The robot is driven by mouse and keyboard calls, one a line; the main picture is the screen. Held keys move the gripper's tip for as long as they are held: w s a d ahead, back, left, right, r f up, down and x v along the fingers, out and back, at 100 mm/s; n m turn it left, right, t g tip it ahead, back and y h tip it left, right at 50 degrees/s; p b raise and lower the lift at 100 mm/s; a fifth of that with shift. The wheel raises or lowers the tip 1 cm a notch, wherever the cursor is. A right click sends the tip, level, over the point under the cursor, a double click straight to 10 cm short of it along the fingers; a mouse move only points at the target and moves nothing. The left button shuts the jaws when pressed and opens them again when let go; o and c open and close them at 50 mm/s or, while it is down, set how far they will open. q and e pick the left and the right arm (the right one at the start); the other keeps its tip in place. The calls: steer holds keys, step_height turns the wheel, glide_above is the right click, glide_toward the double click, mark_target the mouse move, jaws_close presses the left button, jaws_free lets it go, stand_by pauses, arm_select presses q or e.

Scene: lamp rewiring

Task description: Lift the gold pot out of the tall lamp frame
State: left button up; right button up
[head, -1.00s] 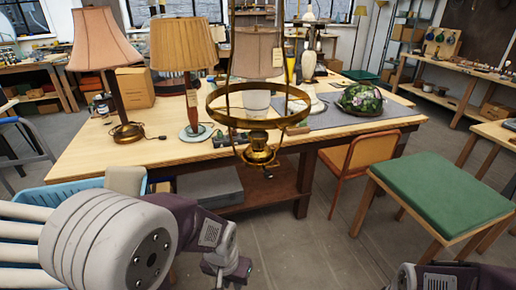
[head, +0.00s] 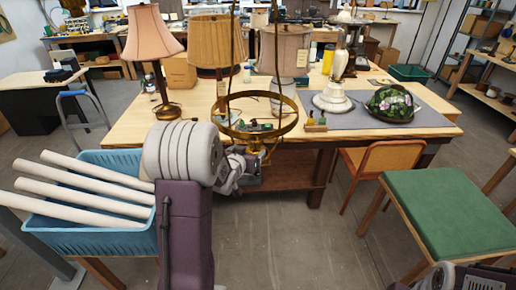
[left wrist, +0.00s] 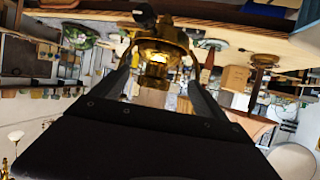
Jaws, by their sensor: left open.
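The tall lamp frame hangs by thin rods in the head view, with a wide gold ring (head: 284,128) in front of the wooden table. The gold pot (head: 256,147) sits low at the middle of the ring, partly hidden by my left gripper. In the left wrist view the shiny gold pot (left wrist: 158,55) shows between the two fingers. My left gripper (left wrist: 161,72) is open, with a finger on each side of the pot; I cannot tell whether either touches it. Part of my right arm shows at the lower right of the head view, without its fingertips.
Several shaded table lamps (head: 154,50) and a floral green shade (head: 391,103) stand on the table (head: 130,128) behind the frame. A blue crate (head: 90,232) with pale tubes is at the left. A green-topped stool (head: 445,210) and an orange chair (head: 380,160) are at the right.

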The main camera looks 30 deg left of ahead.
mark_target(254, 148)
arm_select(q)
steer(key=p+x, duration=0.1)
steer(key=x, duration=0.2)
steer(key=shift+w+d, duration=0.15)
steer(key=shift+w, duration=0.05)
steer(key=shift+w+f, duration=0.1)
steer(key=shift+f, duration=0.1)
steer(key=shift+w, duration=0.15)
steer(key=p+x, duration=0.2)
steer(key=x, duration=0.2)
steer(key=shift+w+f+p, duration=0.2)
steer(key=shift+w+p, duration=0.05)
steer(key=shift+p, duration=0.05)
steer(key=shift+w+f, duration=0.15)
steer(key=shift+f, duration=0.05)
steer(key=shift+r, duration=0.15)
steer(key=c, duration=1.4)
steer(key=shift+c, duration=0.3)
